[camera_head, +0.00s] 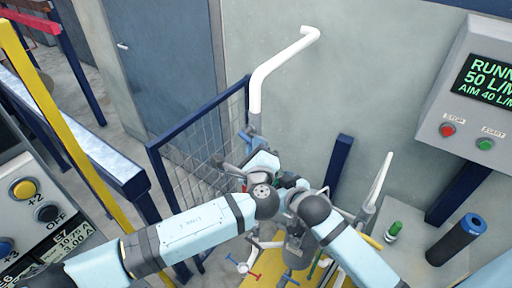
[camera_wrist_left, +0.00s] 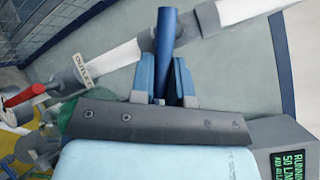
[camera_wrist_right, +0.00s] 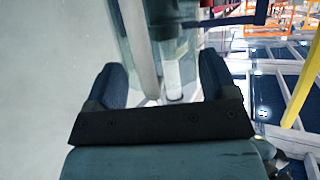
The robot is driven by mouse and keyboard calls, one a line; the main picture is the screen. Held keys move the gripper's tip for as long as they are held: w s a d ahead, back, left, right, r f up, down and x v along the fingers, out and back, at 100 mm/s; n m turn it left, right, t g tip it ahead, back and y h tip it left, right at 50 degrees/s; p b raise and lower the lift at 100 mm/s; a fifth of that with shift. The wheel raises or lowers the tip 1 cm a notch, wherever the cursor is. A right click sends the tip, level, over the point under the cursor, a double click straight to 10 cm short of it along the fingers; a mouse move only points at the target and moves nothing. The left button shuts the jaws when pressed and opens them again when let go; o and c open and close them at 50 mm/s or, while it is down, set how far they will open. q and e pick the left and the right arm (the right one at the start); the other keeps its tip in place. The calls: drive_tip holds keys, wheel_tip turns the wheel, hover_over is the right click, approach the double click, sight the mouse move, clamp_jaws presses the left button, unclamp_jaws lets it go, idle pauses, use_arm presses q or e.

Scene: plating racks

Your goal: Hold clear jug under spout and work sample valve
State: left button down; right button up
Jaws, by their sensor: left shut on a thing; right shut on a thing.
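In the left wrist view my left gripper (camera_wrist_left: 168,72) is shut on a blue lever (camera_wrist_left: 165,30) beside a white pipe (camera_wrist_left: 112,60) with an outlet tag (camera_wrist_left: 82,66). In the head view this gripper (camera_head: 248,142) is at the valve below the bent white pipe (camera_head: 272,68). In the right wrist view my right gripper (camera_wrist_right: 160,82) is shut on the clear jug (camera_wrist_right: 125,42), one finger on each side. A pale tube shows through or behind the jug. In the head view my arms largely hide the jug and right gripper. I cannot tell any liquid level.
A control box (camera_head: 475,100) with a green screen and red and green buttons is at the right. A blue mesh guard (camera_head: 185,160) stands left of the pipework. A yellow post (camera_head: 70,130) and button panel (camera_head: 28,215) are at the left.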

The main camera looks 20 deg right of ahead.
use_arm(q)
drive_tip(key=shift+s+d+r+n+g, duration=0.1)
drive_tip(key=shift+r+n+g, duration=0.2)
drive_tip(key=shift+n+g, duration=0.2)
drive_tip(key=shift+s+r+n+g, duration=0.1)
drive_tip(key=shift+r+n+g, duration=0.15)
drive_tip(key=shift+n+g, duration=0.25)
drive_tip(key=shift+r+n+g, duration=0.55)
drive_tip(key=shift+n+g, duration=0.05)
drive_tip(key=shift+n, duration=0.2)
drive_tip(key=c, duration=1.1)
unclamp_jaws()
drive_tip(key=v, duration=1.2)
drive_tip(key=shift+d, duration=0.1)
use_arm(e)
drive_tip(key=shift+a, duration=0.1)
